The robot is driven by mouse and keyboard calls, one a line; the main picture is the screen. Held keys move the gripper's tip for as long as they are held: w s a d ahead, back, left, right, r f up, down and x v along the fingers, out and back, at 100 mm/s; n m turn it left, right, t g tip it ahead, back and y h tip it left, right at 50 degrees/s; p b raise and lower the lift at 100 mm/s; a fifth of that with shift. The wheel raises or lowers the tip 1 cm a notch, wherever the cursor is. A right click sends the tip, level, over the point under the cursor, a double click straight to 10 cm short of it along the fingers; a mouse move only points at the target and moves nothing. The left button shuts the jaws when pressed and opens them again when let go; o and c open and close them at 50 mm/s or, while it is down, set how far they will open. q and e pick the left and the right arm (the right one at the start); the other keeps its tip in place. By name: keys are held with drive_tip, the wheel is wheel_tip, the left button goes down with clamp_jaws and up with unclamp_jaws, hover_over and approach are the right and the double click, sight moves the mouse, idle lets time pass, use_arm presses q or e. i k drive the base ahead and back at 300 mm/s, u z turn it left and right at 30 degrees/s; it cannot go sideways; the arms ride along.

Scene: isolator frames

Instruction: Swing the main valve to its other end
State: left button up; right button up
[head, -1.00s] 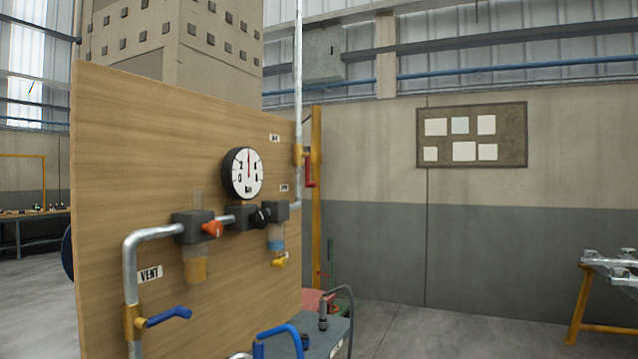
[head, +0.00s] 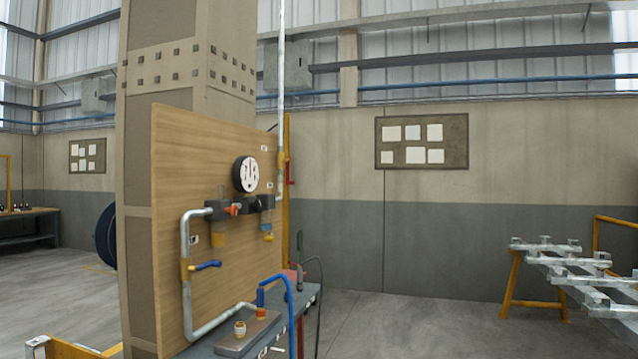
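A wooden panel (head: 168,250) carries pipes, a round gauge (head: 246,174) and valves. On the vertical pipe at the panel's right edge is a brass valve (head: 281,159) with a red lever (head: 291,182) that hangs down. A small label (head: 264,148) near it is too small to read. At the lower left, a brass valve (head: 185,268) has a blue lever (head: 207,265) that points right. An orange-red knob (head: 234,209) and a black knob (head: 257,206) sit below the gauge. I cannot read which valve is the main one. Neither gripper shows.
A beige column (head: 137,200) rises behind the panel. Yellow trestles with metal bars (head: 570,265) stand at the right. The floor (head: 400,325) between bench and trestles is clear.

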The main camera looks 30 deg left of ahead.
sight(288, 182)
drive_tip(key=z, duration=0.1)
drive_tip(key=i, duration=1.55)
drive_tip(key=u, duration=0.35)
